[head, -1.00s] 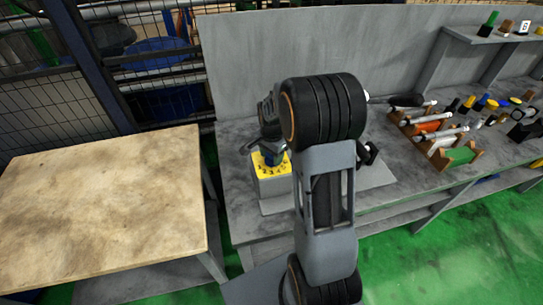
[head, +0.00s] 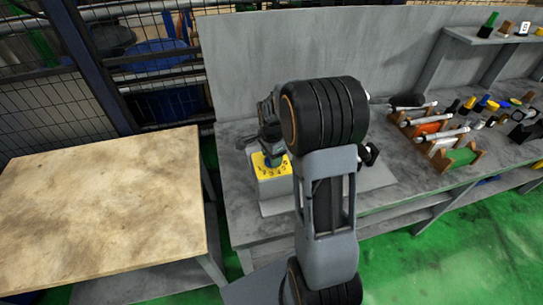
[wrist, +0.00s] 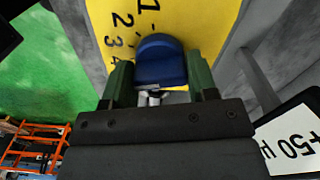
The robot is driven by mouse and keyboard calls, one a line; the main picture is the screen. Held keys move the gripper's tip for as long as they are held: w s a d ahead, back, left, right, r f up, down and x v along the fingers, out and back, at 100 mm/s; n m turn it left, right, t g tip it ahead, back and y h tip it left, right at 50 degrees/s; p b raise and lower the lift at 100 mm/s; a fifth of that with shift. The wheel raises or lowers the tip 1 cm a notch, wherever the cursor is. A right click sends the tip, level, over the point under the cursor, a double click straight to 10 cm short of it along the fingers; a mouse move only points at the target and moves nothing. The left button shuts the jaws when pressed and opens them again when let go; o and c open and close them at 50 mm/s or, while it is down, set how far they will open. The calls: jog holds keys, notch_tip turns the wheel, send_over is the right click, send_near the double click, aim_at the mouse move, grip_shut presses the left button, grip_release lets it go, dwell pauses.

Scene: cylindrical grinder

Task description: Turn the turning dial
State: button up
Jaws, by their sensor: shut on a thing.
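The turning dial is a blue knob (wrist: 160,62) on a yellow plate (wrist: 195,22) marked with black numbers, seen in the wrist view. In the head view the yellow plate (head: 270,168) tops a grey box (head: 274,187) on the grey workbench. My gripper (wrist: 160,80) is shut on the blue knob, with one green-tipped finger on each side of it. In the wrist view the numbers 1, 2, 3 and part of a 4 show left of the knob. In the head view my gripper (head: 272,150) comes down over the plate and largely hides the knob.
Wooden racks with rollers (head: 432,125) and several small coloured parts stand on the workbench at the right. A bare wooden table (head: 100,205) is at the left. A shelf (head: 490,33) hangs at the upper right. Green floor is open at the lower right.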

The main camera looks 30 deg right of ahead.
jog(key=o, duration=0.9)
notch_tip(320, 180, up, 14)
jog(key=b, duration=0.1)
jog(key=shift+f, duration=0.1)
dwell(0.5)
jog(key=s+a+n+t, duration=0.2)
jog(key=s+a+n, duration=0.2)
jog(key=s+n, duration=0.4)
jog(key=s+a+f+n+t, duration=0.1)
jog(key=s+a+n+t, duration=0.1)
jog(key=s+a+n, duration=0.3)
jog(key=s+n, duration=0.3)
jog(key=n, duration=0.1)
jog(key=shift+a, duration=0.25)
